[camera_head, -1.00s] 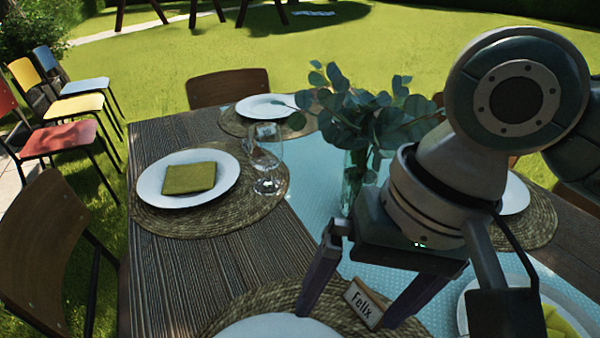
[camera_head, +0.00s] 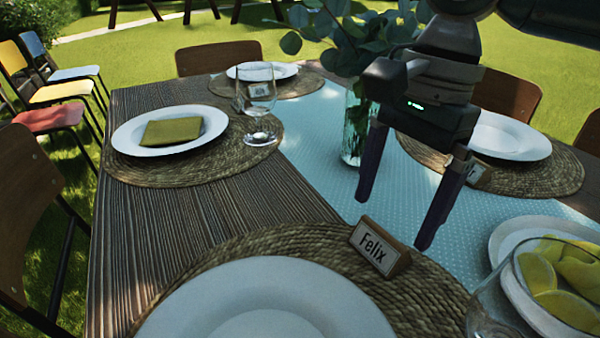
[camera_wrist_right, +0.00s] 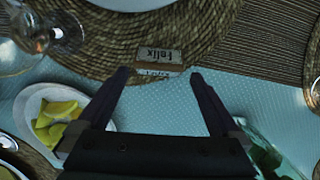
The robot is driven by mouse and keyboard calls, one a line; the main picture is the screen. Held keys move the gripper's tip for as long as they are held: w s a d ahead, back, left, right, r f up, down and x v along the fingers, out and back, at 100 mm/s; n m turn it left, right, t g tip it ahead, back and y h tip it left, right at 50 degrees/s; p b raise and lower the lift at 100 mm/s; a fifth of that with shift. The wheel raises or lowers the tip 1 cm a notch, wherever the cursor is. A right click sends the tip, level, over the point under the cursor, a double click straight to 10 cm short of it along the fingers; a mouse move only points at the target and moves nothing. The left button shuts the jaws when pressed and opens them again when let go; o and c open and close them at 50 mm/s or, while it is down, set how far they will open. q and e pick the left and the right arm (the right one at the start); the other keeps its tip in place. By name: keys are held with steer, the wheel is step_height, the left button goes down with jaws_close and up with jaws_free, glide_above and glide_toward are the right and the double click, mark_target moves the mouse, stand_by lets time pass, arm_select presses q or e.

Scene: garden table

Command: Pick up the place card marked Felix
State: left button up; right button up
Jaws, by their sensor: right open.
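The Felix place card (camera_head: 379,246) is a small wooden wedge with a white label. It stands upright on the woven placemat (camera_head: 436,290) at the front, just behind the white plate. My right gripper (camera_head: 392,222) is open and empty, above the blue runner, a little behind and above the card. In the right wrist view the Felix card (camera_wrist_right: 159,57) lies ahead of the fingertips, about centred between the two fingers (camera_wrist_right: 160,72), with nothing gripped. My left gripper is not in view.
A glass vase (camera_head: 354,130) with leafy stems stands behind the gripper. A bowl of lemons (camera_head: 503,240) and a wine glass (camera_head: 490,310) are at the right front. Another card (camera_head: 476,173) sits behind the right finger. Bare wood (camera_head: 250,200) lies left of the card.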

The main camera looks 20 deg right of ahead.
mark_target(385, 231)
steer(key=f, duration=0.2)
steer(key=a+f+b, duration=0.1)
steer(key=f, duration=0.1)
steer(key=shift+s+f, duration=0.1)
steer(key=shift+s, duration=0.1)
steer(key=shift+c, duration=0.2)
steer(key=c, duration=1)
